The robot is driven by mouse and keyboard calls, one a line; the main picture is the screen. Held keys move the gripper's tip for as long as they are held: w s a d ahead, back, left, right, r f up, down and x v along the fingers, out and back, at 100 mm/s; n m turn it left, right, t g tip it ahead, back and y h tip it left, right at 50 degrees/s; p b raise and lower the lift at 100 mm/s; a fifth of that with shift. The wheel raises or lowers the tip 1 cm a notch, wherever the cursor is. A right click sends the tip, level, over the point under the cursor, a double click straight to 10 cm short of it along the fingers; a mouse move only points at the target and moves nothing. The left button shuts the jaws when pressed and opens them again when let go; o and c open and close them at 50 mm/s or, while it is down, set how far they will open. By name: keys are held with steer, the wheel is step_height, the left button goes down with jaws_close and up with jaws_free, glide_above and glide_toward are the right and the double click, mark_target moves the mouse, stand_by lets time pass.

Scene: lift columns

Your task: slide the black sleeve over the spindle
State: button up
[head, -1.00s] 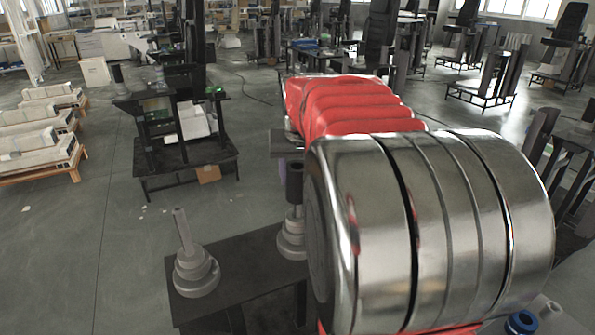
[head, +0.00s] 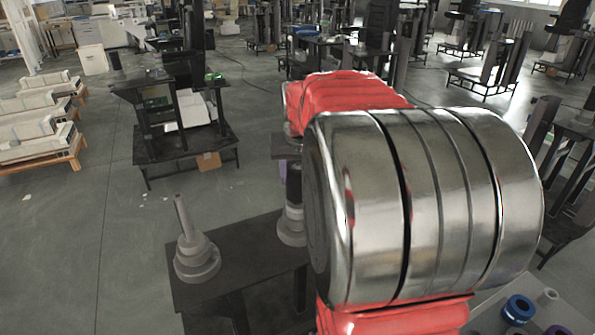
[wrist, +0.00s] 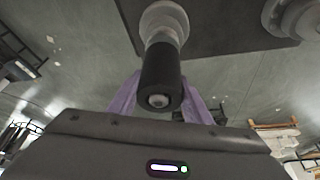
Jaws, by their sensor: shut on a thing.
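The black sleeve (head: 294,184) stands upright over the right-hand stepped grey base (head: 291,228) on the dark table. In the wrist view the sleeve (wrist: 161,76) sits between the purple fingers of my gripper (wrist: 160,92), which is shut on it. A pale round spindle tip (wrist: 158,101) shows in the sleeve's near end, so the sleeve is around the spindle. The sleeve's far end appears close to or on the grey base (wrist: 164,22); whether it is fully seated I cannot tell. In the head view my arm hides most of the gripper.
A second stepped base with a bare grey rod (head: 184,218) stands at the left of the dark table (head: 236,262). Open floor lies left of the table.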

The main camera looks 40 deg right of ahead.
steer(key=shift+f, duration=0.65)
steer(key=o, duration=1.6)
steer(key=shift+o, duration=0.2)
steer(key=shift+f, duration=0.1)
steer(key=v, duration=1.3)
steer(key=shift+a+r, duration=0.15)
steer(key=shift+r, duration=0.2)
steer(key=shift+s, duration=0.1)
